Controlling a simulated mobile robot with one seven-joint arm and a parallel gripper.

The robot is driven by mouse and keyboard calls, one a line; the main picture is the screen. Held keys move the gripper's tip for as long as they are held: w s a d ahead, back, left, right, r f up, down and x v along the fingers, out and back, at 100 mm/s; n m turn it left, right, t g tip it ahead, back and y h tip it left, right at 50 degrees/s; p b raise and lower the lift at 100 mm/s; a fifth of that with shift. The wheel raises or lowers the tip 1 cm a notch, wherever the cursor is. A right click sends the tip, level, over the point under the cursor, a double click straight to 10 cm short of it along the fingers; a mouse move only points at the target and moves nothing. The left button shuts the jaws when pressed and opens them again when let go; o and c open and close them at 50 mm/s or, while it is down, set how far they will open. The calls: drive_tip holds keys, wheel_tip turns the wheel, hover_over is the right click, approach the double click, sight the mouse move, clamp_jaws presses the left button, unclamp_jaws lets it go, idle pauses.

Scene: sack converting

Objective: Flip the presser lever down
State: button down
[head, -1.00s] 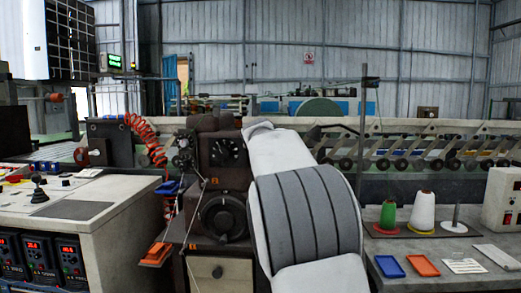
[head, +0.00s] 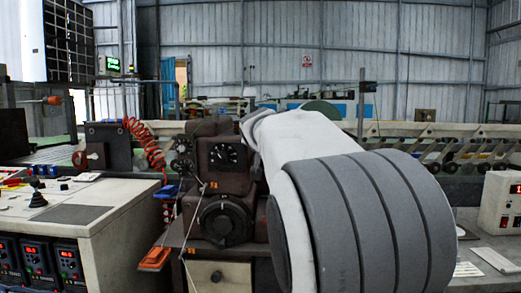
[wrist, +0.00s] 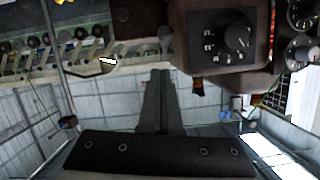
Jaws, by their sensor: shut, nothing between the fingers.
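The dark brown sewing machine (head: 222,165) stands on its bench left of my arm in the head view. It has a black dial on its upper front and a round handwheel below. In the wrist view, the machine (wrist: 222,42) fills the upper right, with its dial facing the camera. My gripper (wrist: 161,76) is shut and empty. In the wrist view its fingertips appear just left of and below the machine body; I cannot tell whether they touch it. My arm hides the gripper in the head view. I cannot make out the presser lever in either current view.
A control cabinet (head: 110,215) stands at the left, with a red coiled hose (head: 146,143) behind it. A white box with a red display (head: 500,203) is at the right. A pole (head: 361,105) rises behind my arm. A long conveyor runs across the back.

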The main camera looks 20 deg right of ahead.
drive_tip(key=shift+s+a+b, duration=0.25)
drive_tip(key=shift+s, duration=0.55)
drive_tip(key=shift+s+a+b, duration=0.25)
drive_tip(key=shift+s, duration=0.5)
drive_tip(key=shift+s+f, duration=0.1)
drive_tip(key=s+a+f+n+g+y, duration=0.2)
drive_tip(key=s+a+f+g, duration=0.15)
drive_tip(key=s+f, duration=0.75)
drive_tip(key=s+a+f+n+g+y, duration=0.15)
drive_tip(key=s+a+f, duration=0.4)
drive_tip(key=s, duration=0.95)
drive_tip(key=s+a+f+n+g+y, duration=0.2)
drive_tip(key=s+f+n+g, duration=0.1)
drive_tip(key=s+f, duration=0.8)
wheel_tip(320, 180, up, 26)
drive_tip(key=p, duration=2.4)
drive_tip(key=shift+s, duration=0.35)
drive_tip(key=shift+d+f+h, duration=0.1)
drive_tip(key=shift+d+h, duration=0.15)
drive_tip(key=shift+d, duration=0.05)
